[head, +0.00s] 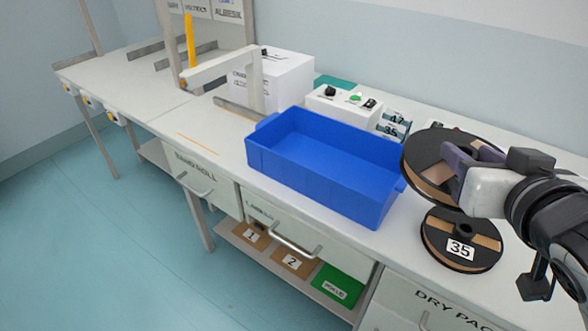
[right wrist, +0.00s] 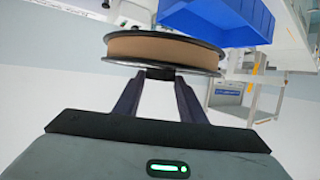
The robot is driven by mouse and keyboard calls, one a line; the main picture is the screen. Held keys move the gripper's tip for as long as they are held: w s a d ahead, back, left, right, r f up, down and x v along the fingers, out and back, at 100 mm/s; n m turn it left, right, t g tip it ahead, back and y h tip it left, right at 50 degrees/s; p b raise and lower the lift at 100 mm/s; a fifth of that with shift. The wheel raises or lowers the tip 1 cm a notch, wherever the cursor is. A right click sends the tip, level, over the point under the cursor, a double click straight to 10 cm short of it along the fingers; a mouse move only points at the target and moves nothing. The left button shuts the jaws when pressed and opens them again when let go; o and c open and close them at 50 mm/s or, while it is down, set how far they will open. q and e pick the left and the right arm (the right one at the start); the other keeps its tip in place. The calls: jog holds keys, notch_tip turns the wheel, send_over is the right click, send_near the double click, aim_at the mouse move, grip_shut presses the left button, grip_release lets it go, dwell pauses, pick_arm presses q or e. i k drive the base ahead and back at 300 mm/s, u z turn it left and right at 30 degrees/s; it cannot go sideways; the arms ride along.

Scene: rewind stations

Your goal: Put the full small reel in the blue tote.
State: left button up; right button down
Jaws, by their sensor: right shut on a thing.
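A reel (head: 428,165) with black flanges and a brown winding is held by my right gripper (head: 462,163), right of the blue tote. In the right wrist view the same reel (right wrist: 165,47) sits between the tips of the fingers (right wrist: 160,75), its winding looking full. The blue tote (head: 318,186) stands on the bench and looks empty; it also shows in the right wrist view (right wrist: 225,25). A second reel marked 35 (head: 460,249) lies on the bench below the held reel. My left gripper is not in view.
A white control box (head: 340,108) with buttons and a larger white box (head: 285,80) stand behind the tote. Small number tags (head: 392,125) stand at its back right. The bench (head: 215,115) is clear left of the tote. Drawers with handles (head: 297,243) lie below.

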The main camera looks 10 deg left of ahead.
aim_at(355, 183)
jog(key=u, duration=2.5)
jog(key=k, duration=0.6)
jog(key=z, duration=1.2)
